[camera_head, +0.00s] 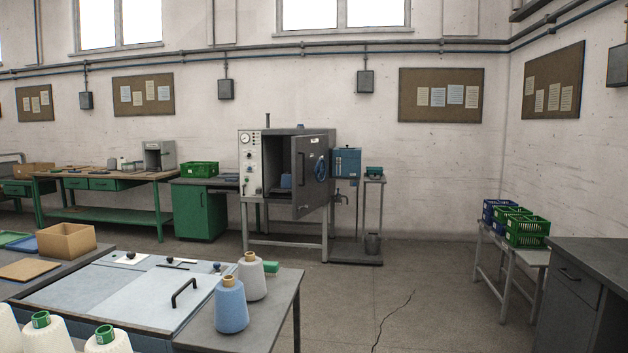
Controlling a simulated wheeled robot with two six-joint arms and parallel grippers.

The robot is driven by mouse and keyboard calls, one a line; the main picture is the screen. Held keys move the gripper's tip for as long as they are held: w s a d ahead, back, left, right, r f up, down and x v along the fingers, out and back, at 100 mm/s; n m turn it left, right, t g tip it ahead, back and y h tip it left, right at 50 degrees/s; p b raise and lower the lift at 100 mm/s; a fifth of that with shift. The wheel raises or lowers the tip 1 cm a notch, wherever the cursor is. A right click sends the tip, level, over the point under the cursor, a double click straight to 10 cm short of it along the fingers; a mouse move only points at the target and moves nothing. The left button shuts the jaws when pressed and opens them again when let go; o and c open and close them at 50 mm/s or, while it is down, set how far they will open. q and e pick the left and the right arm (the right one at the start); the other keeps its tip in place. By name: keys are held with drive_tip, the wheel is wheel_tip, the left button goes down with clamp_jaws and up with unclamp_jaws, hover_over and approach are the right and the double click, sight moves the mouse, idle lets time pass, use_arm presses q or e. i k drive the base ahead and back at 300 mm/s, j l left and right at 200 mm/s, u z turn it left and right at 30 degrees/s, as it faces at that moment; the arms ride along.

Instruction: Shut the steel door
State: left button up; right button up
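The steel door (309,190) is a grey panel on the front of a grey steel cabinet (285,132) against the back wall. It stands open, swung out toward the right, and the dark inside of the cabinet (275,165) shows to its left. A blue handwheel (321,170) is at the door's right part, and a dark upright handle appears near its left edge. Something bluish sits inside the cabinet, partly hidden by the door. Neither of my grippers is in view.
A workbench (290,290) with cones, hinged-looking panels and a black handle fills the near left. Beyond it, open floor (400,290) leads to the cabinet. A low stand (512,252) with crates and a grey desk (590,255) are at the right.

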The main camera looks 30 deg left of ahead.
sight(306, 150)
drive_tip(key=i+u, duration=0.15)
drive_tip(key=i, duration=0.75)
drive_tip(key=i+u, duration=0.1)
drive_tip(key=i, duration=0.8)
drive_tip(key=i+u, duration=0.15)
drive_tip(key=i, duration=0.75)
drive_tip(key=i+l+u, duration=0.2)
drive_tip(key=i, duration=1.75)
drive_tip(key=i+j+z, duration=0.15)
drive_tip(key=i+j, duration=0.25)
drive_tip(key=i, duration=0.3)
drive_tip(key=i+j+z, duration=0.15)
drive_tip(key=i+j, duration=0.35)
drive_tip(key=i, duration=0.2)
